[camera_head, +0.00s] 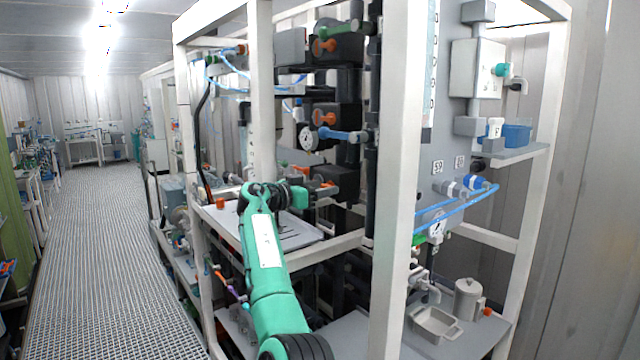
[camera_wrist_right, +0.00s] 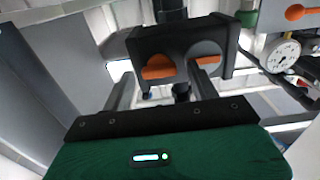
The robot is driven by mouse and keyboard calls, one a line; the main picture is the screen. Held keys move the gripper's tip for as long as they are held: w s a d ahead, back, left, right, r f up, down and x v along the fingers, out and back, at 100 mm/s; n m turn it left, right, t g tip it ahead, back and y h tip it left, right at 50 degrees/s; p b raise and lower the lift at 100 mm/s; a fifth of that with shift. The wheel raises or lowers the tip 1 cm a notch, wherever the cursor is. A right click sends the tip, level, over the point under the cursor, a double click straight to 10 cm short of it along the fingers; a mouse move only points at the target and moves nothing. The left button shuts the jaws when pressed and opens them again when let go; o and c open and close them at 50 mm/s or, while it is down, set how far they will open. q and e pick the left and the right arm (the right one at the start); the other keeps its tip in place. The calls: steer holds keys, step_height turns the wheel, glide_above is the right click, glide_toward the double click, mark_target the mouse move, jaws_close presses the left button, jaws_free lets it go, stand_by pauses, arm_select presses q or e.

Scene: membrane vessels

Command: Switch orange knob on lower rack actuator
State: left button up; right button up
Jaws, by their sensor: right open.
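The lower rack actuator is a black block (camera_wrist_right: 180,48) straight ahead in the right wrist view. Higher black actuators carry an orange knob (camera_head: 323,117) and another orange knob (camera_head: 325,46). My left gripper is not in view.
A gauge (camera_head: 308,138) and a blue handle (camera_head: 335,134) sit just above the gripper. A grey shelf tray (camera_head: 285,232) lies below. The grated aisle (camera_head: 95,250) is clear.

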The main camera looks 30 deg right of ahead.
steer(key=c, duration=1)
steer(key=shift+n, duration=0.4)
steer(key=n, duration=1.5)
steer(key=shift+w, duration=0.1)
